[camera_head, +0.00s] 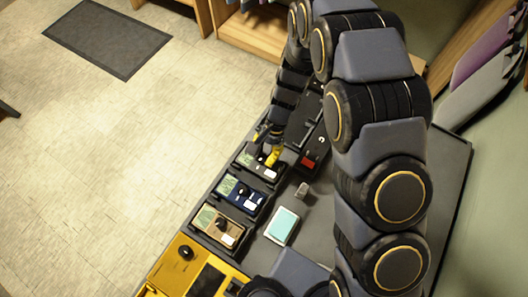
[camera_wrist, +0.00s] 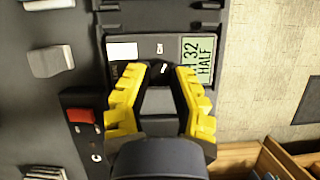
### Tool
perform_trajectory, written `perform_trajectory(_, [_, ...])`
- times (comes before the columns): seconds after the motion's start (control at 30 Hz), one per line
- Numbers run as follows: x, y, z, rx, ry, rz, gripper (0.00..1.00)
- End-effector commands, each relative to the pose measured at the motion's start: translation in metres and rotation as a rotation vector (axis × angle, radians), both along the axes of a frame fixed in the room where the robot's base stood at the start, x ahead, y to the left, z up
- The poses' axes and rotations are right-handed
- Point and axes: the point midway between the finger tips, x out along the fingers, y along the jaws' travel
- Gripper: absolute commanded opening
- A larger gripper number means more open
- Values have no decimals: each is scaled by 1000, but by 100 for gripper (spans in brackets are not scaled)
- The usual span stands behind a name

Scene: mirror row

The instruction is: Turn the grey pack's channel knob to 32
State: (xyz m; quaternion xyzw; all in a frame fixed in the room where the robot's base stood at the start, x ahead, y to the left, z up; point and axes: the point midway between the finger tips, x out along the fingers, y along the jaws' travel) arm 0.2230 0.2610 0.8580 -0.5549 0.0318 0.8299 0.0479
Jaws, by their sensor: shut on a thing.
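The grey pack (camera_head: 247,161) is the farthest of three small packs in a row along the table's left edge. In the wrist view it lies under my gripper, with a green display (camera_wrist: 199,62) on which I read "32" and "HALF"; the start of the upper line is cut off. My gripper (camera_head: 272,158) is down on this pack. In the wrist view its yellow fingers (camera_wrist: 160,72) straddle the dark channel knob (camera_wrist: 163,69) and are shut on it. A small pale mark shows there; most of the knob is hidden.
A blue pack (camera_head: 230,190) and a tan pack (camera_head: 208,217) stand nearer in the row, then a yellow case (camera_head: 178,270). A teal-topped box (camera_head: 283,225), a small grey block (camera_head: 302,190) and a black unit with a red switch (camera_head: 308,161) lie right of the row.

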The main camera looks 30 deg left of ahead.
Motion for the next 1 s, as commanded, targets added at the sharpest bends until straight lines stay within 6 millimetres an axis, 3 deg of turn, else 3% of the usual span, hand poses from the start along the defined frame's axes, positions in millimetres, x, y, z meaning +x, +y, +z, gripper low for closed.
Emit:
perform_trajectory(0.17, [-2,-1,-1,-4,3,3,0])
perform_trajectory(0.2, [-2,-1,-1,-4,3,3,25])
perform_trajectory(0.27, [-2,-1,-1,-4,3,3,51])
perform_trajectory(0.3, [-1,-1,-1,-3,3,2,53])
perform_trajectory(0.67, [2,0,4,1,-1,2,53])
perform_trajectory(1.0, [27,-3,62,2,-6,0,53])
